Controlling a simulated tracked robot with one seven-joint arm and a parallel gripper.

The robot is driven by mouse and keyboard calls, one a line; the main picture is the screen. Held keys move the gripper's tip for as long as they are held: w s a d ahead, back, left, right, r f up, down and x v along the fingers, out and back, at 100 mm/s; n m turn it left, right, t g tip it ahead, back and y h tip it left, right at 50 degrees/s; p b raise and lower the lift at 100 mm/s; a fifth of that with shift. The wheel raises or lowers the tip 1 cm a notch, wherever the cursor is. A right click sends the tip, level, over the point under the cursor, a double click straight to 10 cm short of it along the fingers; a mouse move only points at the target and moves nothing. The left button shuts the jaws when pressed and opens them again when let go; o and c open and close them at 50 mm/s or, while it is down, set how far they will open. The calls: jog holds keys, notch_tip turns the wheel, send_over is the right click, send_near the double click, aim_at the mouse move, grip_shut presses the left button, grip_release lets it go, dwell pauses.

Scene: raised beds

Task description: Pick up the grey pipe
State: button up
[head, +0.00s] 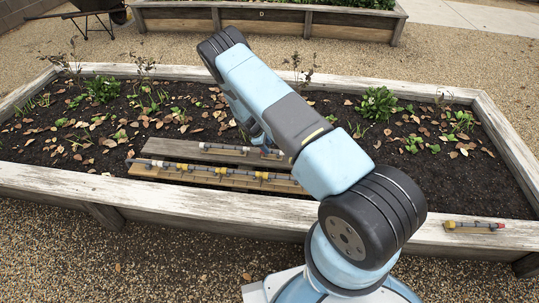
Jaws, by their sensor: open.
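Two boards lie on the soil of the near raised bed, each with a thin pipe along it. The back pipe (225,148) is pale grey with dark fittings. The front pipe (205,169) is grey with yellow fittings. I cannot tell for certain which one is the grey pipe named in the task. My gripper (267,148) points down at the right end of the back pipe, mostly hidden behind my own arm. It is open, and I see nothing held in it. Whether its fingers touch the pipe cannot be made out.
The bed's pale wooden rim (130,196) surrounds the soil, with plants and dry leaves inside. A short pipe piece with a red end (474,225) lies on the rim at right. A wheelbarrow (92,10) and another bed (262,22) stand behind. Gravel lies between the beds.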

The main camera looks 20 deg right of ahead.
jog(key=x, duration=0.5)
jog(key=shift+d, duration=0.15)
jog(key=shift+r, duration=0.1)
jog(key=shift+c, duration=0.2)
grip_shut()
